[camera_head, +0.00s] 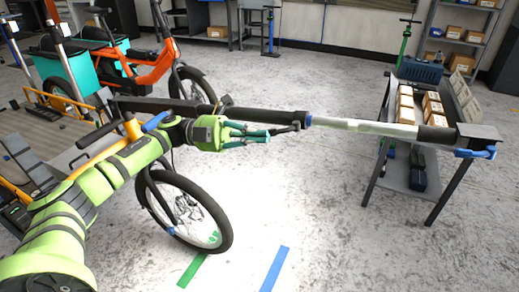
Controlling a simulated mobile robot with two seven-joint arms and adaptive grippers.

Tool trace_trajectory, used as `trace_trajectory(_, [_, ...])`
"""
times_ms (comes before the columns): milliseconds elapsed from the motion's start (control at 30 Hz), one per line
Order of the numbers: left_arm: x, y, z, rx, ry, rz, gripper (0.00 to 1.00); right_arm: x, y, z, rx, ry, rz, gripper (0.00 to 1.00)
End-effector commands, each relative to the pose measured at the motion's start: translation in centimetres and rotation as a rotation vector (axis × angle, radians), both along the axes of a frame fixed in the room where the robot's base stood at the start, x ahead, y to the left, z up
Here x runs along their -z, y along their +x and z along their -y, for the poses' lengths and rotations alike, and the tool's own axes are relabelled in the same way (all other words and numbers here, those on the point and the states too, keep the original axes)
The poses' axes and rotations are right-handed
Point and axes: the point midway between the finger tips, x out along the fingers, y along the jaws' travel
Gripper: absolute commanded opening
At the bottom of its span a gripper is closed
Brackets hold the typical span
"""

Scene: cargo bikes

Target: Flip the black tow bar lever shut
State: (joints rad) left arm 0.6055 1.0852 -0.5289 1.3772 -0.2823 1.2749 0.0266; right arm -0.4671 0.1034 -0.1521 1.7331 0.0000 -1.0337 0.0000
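The tow bar (365,126) is a long bar with black and pale grey sections, running across the picture from the bike side to a dark end at the right. A blue collar (308,118) sits where its black and grey parts meet. A short black piece (286,129), which looks like the tow bar lever, sticks out left from near that collar, just below the bar. My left gripper (266,135), green with teal fingers, points right along the bar, its tips at or very near the black piece. Contact and finger gap are unclear. My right gripper is out of view.
A grey cart (412,176) with small boxes stands under the bar's right end. A bike wheel (187,211) is below my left arm. An orange bike (150,63) stands behind. The floor at lower right is clear, with green and blue tape.

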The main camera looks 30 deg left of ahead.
Motion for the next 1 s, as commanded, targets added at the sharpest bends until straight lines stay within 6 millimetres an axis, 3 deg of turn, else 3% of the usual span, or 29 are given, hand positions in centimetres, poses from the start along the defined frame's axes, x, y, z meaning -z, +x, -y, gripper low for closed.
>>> trace_trajectory(167, [0.2,0.1,-0.3,-0.003,0.000,-0.001,0.00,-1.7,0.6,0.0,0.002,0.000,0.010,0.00])
trace_trajectory(467, [-0.5,0.1,-0.3,-0.004,0.000,0.000,0.00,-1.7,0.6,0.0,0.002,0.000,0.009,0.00])
trace_trajectory(800, [-6.5,0.2,-0.4,-0.004,0.001,0.002,0.00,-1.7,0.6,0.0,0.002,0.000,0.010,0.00])
trace_trajectory(1000, [-9.1,0.3,-0.5,-0.004,-0.001,-0.001,0.00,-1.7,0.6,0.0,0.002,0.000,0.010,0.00])
